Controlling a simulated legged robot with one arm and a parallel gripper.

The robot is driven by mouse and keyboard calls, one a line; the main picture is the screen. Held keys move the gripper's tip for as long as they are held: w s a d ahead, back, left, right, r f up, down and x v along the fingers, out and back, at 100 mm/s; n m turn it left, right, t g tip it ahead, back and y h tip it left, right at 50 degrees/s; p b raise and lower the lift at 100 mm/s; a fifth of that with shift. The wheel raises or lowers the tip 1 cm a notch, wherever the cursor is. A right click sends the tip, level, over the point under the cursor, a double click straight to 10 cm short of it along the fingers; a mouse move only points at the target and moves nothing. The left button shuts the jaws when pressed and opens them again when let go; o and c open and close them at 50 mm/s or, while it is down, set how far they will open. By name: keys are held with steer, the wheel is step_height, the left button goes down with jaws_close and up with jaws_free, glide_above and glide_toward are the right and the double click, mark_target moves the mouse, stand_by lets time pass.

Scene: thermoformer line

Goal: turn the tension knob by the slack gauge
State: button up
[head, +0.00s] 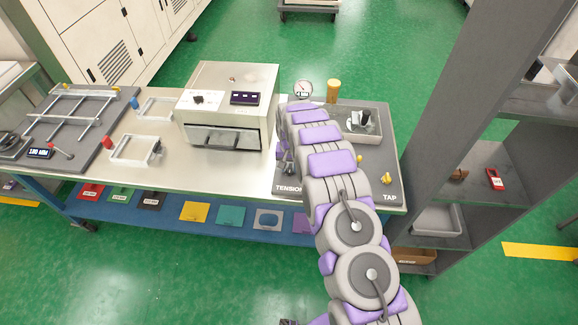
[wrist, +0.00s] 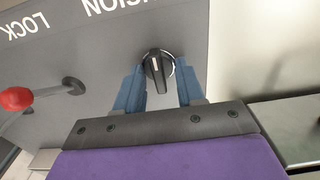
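The tension knob (wrist: 156,72) is black with a white pointer line, on a grey panel beside the partly cut-off "TENSION" lettering in the wrist view. My gripper (wrist: 160,66) is open, with one blue finger on each side of the knob. Gaps seem to show between fingers and knob, so I see no clear grip. In the head view my gripper (head: 285,157) is at the left edge of the grey panel, and my arm hides the knob. A round white dial (head: 303,88), probably the slack gauge, stands at the panel's back.
A red-tipped lever (wrist: 18,98) by "LOCK" sits left of the knob in the wrist view. A boxy machine (head: 230,105) stands left.

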mark_target(290, 168)
steer(key=shift+r, duration=0.1)
step_height(290, 168, up, 17)
steer(key=p, duration=0.1)
steer(key=shift+p, duration=0.4)
steer(key=shift+a, duration=0.1)
steer(key=s+d+r+b, duration=0.1)
steer(key=s+d+r, duration=0.65)
steer(key=s, duration=0.25)
steer(key=s+d+r, duration=0.6)
steer(key=s+r, duration=0.3)
steer(key=s, duration=0.2)
steer(key=s+d+g, duration=0.1)
steer(key=s+d, duration=0.2)
steer(key=s, duration=1.1)
steer(key=s+d+b, duration=0.1)
steer(key=s+d, duration=0.2)
steer(key=s, duration=1.2)
steer(key=shift+f+g, duration=0.4)
